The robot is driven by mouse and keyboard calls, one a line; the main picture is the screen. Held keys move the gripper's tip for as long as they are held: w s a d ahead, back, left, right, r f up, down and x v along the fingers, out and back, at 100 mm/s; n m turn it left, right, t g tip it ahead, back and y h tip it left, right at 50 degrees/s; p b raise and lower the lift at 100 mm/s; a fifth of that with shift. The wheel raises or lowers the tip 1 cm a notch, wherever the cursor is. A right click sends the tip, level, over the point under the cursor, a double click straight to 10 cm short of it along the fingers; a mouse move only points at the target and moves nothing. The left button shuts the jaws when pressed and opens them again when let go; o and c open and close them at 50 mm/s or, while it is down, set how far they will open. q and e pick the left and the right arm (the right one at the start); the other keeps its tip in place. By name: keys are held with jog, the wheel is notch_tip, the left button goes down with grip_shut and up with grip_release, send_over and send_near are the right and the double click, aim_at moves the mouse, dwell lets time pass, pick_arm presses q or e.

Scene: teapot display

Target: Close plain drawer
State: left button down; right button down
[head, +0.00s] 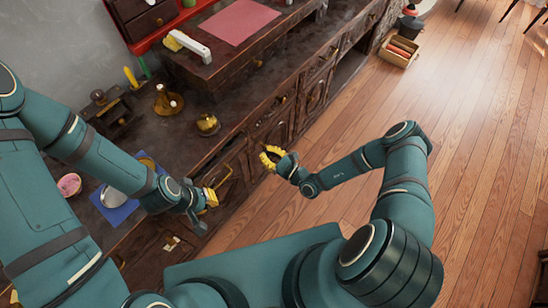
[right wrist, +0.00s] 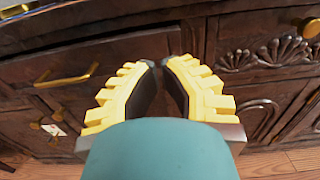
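The plain drawer (right wrist: 95,77) has a smooth dark wooden front with a long brass bar handle (right wrist: 67,77). In the right wrist view it fills the left and middle, below the counter edge. Its front seems to stand a little out; how far is unclear. My right gripper (head: 264,158) is in front of the cabinet, right of this drawer. In the right wrist view its yellow fingertips (right wrist: 163,62) nearly meet, with nothing seen between them. My left gripper (head: 211,196) is low at the cabinet front, near a brass handle (head: 222,178); its finger gap is hidden.
A carved drawer (right wrist: 262,42) with a round knob is on the right. The dark counter (head: 185,130) holds a brass pot (head: 208,124), a pink bowl (head: 69,184) and a blue mat (head: 112,212). The wooden floor (head: 480,150) is clear on the right.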

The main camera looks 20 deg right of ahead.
aim_at(245, 139)
jog(key=b+x, duration=0.1)
jog(key=x, duration=0.7)
jog(key=shift+w+b, duration=0.1)
jog(key=shift+b, duration=0.2)
jog(key=shift+w+a, duration=0.15)
jog(key=shift+w, duration=0.05)
jog(key=shift+w+a, duration=0.1)
jog(key=shift+x, duration=1.2)
